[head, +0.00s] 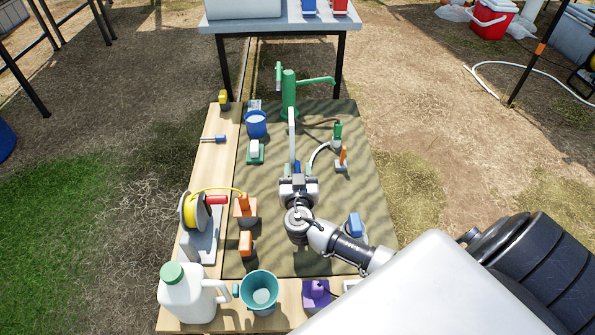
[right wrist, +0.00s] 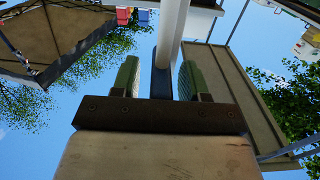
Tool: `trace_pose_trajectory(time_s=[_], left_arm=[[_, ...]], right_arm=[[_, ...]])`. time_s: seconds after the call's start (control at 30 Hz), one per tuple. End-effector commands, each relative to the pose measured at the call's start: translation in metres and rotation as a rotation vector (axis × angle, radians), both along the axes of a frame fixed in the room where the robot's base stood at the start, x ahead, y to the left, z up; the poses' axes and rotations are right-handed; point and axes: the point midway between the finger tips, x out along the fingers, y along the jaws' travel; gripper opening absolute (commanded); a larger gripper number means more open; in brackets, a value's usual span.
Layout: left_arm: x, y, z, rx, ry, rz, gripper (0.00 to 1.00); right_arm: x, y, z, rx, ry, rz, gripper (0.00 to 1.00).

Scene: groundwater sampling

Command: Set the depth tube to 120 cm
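A white tube (head: 292,142) stands in front of the green pump (head: 289,92), in the middle of the mat. I take it for the depth tube; no depth marks are readable. My right gripper (head: 297,172) is at its near, lower end in the head view. In the right wrist view the white tube (right wrist: 172,30) runs between the fingers, with a dark blue part (right wrist: 161,78) in front of it. The right fingers (right wrist: 158,80) stand apart, with a gap on each side of the blue part. My left gripper is not in view.
A yellow reel (head: 194,212), a white jug (head: 187,292) and a teal bucket (head: 259,292) line the left and near edges.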

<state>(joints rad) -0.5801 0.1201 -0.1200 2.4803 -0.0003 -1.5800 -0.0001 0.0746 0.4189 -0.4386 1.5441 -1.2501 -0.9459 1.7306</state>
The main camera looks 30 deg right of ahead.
Motion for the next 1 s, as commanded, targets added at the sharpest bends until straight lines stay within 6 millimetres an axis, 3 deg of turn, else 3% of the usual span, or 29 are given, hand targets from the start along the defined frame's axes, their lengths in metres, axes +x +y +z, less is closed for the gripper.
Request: trace_pose_trajectory(time_s=[0.03,0.3,0.63,0.87,1.0], left_arm=[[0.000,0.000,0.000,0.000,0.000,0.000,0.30],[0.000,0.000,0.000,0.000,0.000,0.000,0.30],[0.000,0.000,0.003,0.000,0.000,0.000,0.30],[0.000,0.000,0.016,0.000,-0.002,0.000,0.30],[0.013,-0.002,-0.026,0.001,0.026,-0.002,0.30]], right_arm=[[0.000,0.000,0.000,0.000,0.000,0.000,0.37],[0.000,0.000,0.000,0.000,0.000,0.000,0.00],[0.000,0.000,0.006,-0.001,-0.001,0.001,0.00],[-0.001,0.000,0.036,0.001,-0.003,0.000,0.00],[-0.001,0.000,0.065,0.002,-0.005,0.000,0.00]])
